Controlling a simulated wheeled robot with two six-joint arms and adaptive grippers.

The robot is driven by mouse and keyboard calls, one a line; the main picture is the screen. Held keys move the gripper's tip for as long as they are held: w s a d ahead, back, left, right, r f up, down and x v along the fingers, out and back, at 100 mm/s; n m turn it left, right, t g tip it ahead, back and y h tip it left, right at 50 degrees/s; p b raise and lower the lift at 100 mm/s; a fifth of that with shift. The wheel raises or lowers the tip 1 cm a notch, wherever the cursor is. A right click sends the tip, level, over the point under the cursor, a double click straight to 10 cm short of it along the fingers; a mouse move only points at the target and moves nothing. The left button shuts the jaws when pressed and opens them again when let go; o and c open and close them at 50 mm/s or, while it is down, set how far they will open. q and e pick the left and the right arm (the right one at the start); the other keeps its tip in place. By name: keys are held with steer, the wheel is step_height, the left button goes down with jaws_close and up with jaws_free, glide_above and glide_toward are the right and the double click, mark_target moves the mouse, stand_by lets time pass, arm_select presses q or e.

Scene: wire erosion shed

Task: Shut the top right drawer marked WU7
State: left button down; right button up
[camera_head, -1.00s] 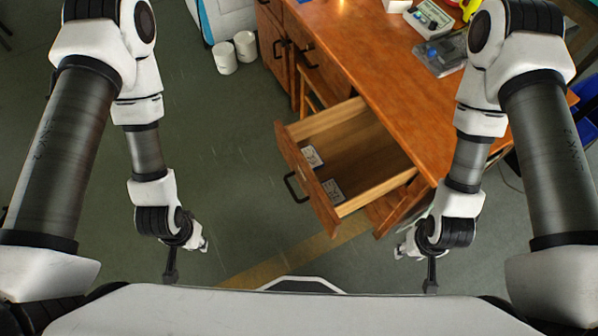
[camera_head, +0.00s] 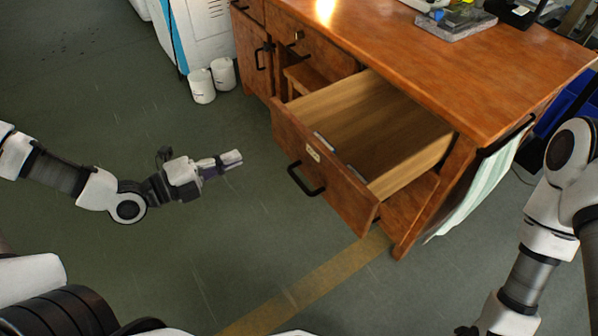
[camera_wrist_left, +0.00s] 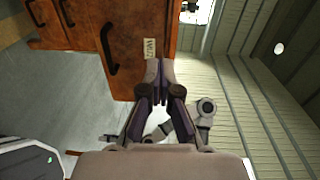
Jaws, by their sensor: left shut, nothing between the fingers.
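The top right drawer (camera_head: 318,178) of the wooden desk stands pulled well out, with its inside showing. Its front has a black bar handle (camera_head: 305,180) and a small label (camera_head: 313,155). In the left wrist view the label (camera_wrist_left: 150,48) seems to read WU7, beside the black handle (camera_wrist_left: 109,48). My left gripper (camera_head: 232,160) is shut and empty, in the open air left of the drawer front and apart from it in the head view. In the left wrist view its fingertips (camera_wrist_left: 153,72) overlap the drawer front below the label. My right arm shows at the right edge; its gripper is not clearly seen.
The desk top (camera_head: 410,60) carries a grey device (camera_head: 450,22). Other closed drawers and a cupboard door (camera_head: 253,55) lie to the left. Two white cylinders (camera_head: 212,80) stand on the floor by a white and blue cabinet. A striped cloth (camera_head: 480,190) hangs at the desk's right end. The floor before the drawer is clear.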

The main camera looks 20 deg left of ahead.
arm_select(q)
steer(key=a+f+b, duration=0.1)
steer(key=f, duration=0.1)
steer(key=b, duration=0.7)
glide_toward(295, 128)
steer(key=shift+t, duration=0.4)
steer(key=x, duration=0.6)
steer(key=shift+d+f, duration=0.1)
steer(key=shift+f, duration=0.3)
steer(key=shift+w+d+r, duration=0.15)
steer(key=shift+w+d, duration=0.2)
steer(key=shift+w, duration=0.1)
arm_select(e)
step_height(295, 128, down, 10)
steer(key=shift+w, duration=0.2)
steer(key=shift+f, duration=0.1)
